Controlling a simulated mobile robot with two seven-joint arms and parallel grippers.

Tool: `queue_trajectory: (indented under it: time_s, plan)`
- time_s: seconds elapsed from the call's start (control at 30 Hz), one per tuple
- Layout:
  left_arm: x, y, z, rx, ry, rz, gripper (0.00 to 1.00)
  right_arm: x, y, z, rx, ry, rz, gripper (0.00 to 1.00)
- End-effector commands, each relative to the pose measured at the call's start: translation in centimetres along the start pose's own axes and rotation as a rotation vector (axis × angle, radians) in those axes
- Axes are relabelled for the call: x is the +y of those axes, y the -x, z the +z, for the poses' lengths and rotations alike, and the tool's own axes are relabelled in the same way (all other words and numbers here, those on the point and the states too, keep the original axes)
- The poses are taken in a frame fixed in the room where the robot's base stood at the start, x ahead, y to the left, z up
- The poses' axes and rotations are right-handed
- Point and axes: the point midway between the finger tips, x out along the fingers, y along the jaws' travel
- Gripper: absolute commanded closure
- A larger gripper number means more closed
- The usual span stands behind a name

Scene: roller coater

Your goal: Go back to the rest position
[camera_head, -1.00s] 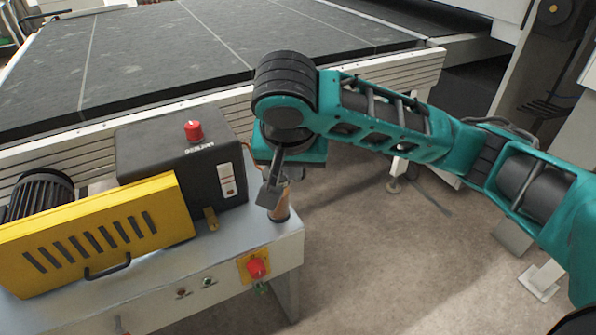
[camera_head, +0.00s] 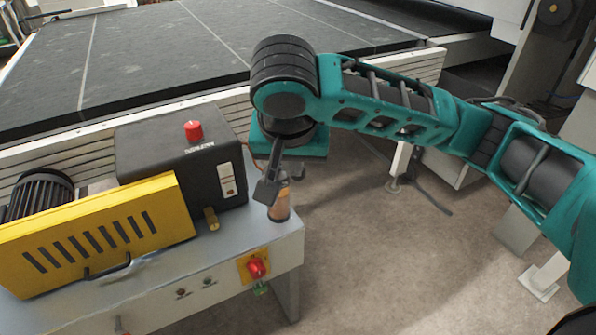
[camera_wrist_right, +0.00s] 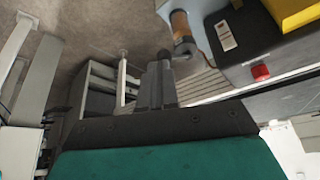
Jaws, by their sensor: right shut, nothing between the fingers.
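My right arm comes in from the right in the head view, in teal and black. My right gripper (camera_head: 267,190) points down and is shut and empty. It hangs in front of the copper-coloured cylinder (camera_head: 279,208) at the machine's right corner and partly hides it. Whether it touches the cylinder cannot be told from the head view. In the right wrist view the shut gripper fingers (camera_wrist_right: 158,85) show with nothing between them, and the cylinder (camera_wrist_right: 181,27) is beyond them, to the upper right. My left gripper is not in view.
A grey machine bench (camera_head: 225,262) carries a yellow slotted guard (camera_head: 95,235), a black box (camera_head: 180,160) with a red button, and a red rotary switch (camera_head: 257,267). A wide dark conveyor (camera_head: 190,50) lies behind. Open floor (camera_head: 390,260) is to the right.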

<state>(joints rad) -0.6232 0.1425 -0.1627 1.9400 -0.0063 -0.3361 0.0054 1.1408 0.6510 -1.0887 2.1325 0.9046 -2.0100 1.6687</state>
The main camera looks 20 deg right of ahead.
Motion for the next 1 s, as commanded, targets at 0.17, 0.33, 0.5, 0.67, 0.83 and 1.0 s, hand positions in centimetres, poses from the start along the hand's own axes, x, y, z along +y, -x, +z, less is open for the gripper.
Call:
queue_trajectory:
  time_s: [0.17,0.33,0.5,0.67,0.83,1.0]
  plan:
    - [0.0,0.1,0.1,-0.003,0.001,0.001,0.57,0.0,0.0,0.0,0.000,0.000,0.000,1.00]
    - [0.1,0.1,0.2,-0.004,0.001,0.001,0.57,0.0,0.0,0.0,-0.001,0.001,-0.001,1.00]
    - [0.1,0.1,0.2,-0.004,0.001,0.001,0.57,-1.5,-1.2,1.3,-0.037,0.043,-0.068,1.00]
    - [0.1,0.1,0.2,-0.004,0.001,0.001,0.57,-5.3,-3.7,4.4,-0.106,0.138,-0.268,1.00]
    - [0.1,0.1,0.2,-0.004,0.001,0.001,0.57,-9.0,-6.2,7.3,-0.115,0.213,-0.506,1.00]
    - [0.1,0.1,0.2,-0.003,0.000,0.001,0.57,-10.6,-8.9,9.4,-0.049,0.242,-0.680,1.00]
